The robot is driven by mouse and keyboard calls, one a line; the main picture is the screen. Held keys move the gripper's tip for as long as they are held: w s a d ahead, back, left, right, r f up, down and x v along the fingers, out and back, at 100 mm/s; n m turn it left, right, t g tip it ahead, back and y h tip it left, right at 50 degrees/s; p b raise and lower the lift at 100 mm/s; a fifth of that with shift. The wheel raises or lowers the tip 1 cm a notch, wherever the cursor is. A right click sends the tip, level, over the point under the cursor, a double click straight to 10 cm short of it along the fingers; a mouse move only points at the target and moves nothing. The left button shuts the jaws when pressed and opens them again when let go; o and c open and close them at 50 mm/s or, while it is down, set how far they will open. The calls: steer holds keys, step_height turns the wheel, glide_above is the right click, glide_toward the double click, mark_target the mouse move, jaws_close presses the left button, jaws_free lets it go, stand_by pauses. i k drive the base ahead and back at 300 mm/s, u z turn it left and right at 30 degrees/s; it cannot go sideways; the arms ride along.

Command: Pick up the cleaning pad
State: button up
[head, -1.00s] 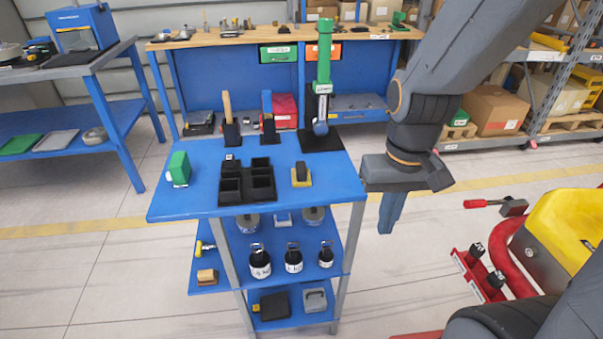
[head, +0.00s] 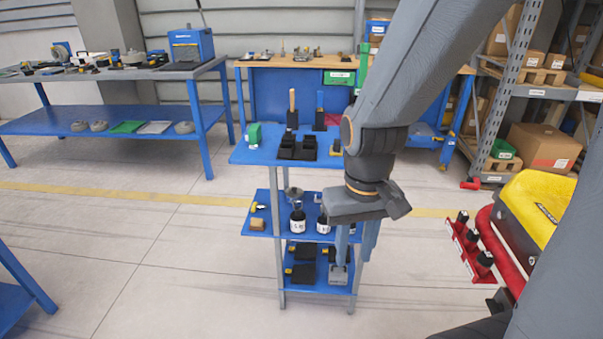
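My gripper (head: 355,248) points down in front of the right side of the blue cart (head: 262,156). Its two fingers are apart and nothing shows between them. I cannot tell for sure which thing is the cleaning pad. A grey piece (head: 338,274) on the cart's bottom shelf is just below the fingers.
A yellow and red machine (head: 535,215) stands close on the right. The floor left of the cart is clear.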

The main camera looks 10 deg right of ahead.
mark_target(337, 149)
steer(key=u, duration=0.15)
steer(key=k, duration=0.4)
steer(key=u, duration=0.85)
steer(key=i, duration=1.1)
steer(key=z, duration=0.4)
